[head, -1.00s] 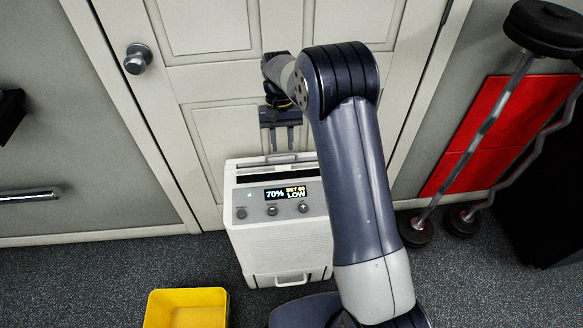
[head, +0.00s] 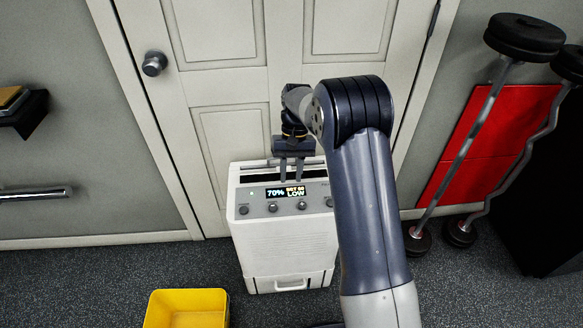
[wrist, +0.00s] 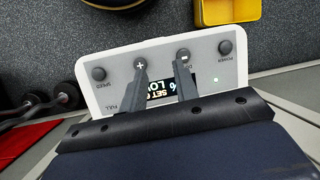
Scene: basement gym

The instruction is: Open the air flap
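The air flap is on top of a white dehumidifier-like unit (head: 290,245). A dark slot (head: 252,176) and a grey strip behind it show on the top; my gripper partly hides them, and I cannot tell clearly how far the flap stands open. My gripper (head: 291,181) is over the top front, its fingers apart with nothing between them. In the wrist view, my gripper (wrist: 160,66) shows both fingertips over the control panel (wrist: 118,75), near the plus and minus knobs and partly in front of the display. Contact cannot be told.
The unit stands before a closed white door (head: 235,95). A yellow bin (head: 187,308) is on the carpet at front left. Barbells (head: 470,150) lean on the right near a red panel (head: 497,135). Carpet left of the unit is clear.

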